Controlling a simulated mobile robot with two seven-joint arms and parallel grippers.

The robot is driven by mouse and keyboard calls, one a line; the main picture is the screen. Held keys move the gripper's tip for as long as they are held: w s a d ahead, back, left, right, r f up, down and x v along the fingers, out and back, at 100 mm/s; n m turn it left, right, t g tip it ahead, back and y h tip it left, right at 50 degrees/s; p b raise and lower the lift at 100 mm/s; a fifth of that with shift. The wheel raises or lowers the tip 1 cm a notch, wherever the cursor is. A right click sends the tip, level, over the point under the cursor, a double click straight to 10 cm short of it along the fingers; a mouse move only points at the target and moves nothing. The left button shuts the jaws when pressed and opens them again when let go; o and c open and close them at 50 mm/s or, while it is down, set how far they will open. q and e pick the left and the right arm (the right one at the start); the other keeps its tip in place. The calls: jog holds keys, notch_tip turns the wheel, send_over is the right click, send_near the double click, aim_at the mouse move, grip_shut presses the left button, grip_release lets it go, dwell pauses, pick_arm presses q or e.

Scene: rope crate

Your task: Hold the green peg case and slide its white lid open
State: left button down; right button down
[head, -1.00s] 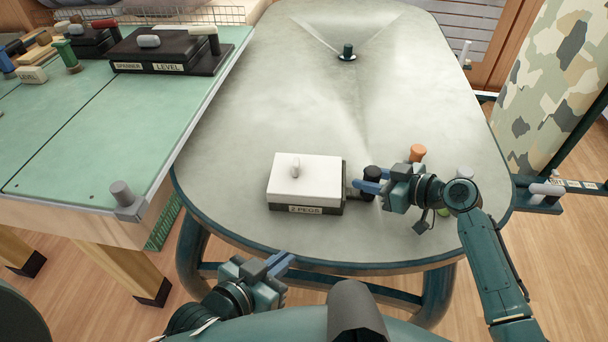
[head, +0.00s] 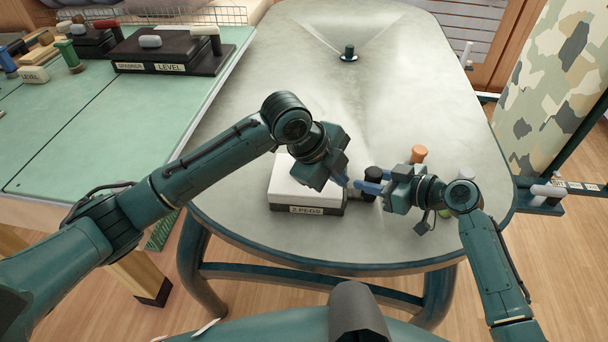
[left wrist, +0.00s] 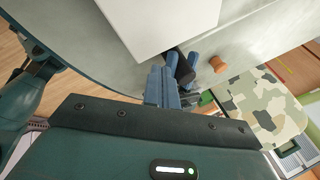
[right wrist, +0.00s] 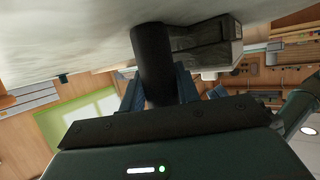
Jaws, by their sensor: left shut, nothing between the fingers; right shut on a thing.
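The peg case (head: 330,210), labelled "2 PEGS", sits on the grey table and looks dark grey-green. Its white lid (head: 288,190) is on top, closed as far as I can see; its knob is hidden behind my left gripper. A black upright handle (head: 372,174) stands at the case's right end, and my right gripper (head: 368,188) is shut on it. The handle also shows in the right wrist view (right wrist: 153,60). My left gripper (head: 345,182) is shut and empty, over the lid's right edge, close to the handle. The lid fills the top of the left wrist view (left wrist: 150,20).
An orange peg (head: 419,153) and a green thing (head: 444,213) stand close around my right gripper. A small dark green peg (head: 348,53) stands far back. The green-topped bench (head: 110,130) at left holds black cases.

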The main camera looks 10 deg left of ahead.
pick_arm(q)
jog(key=w+a+r+m+y, duration=0.3)
jog(key=w+a+r, duration=0.1)
jog(key=a+r, duration=0.2)
jog(key=f, duration=0.8)
jog(key=shift+s+d, duration=0.1)
jog(key=shift+d, duration=0.2)
jog(key=shift+f, duration=0.2)
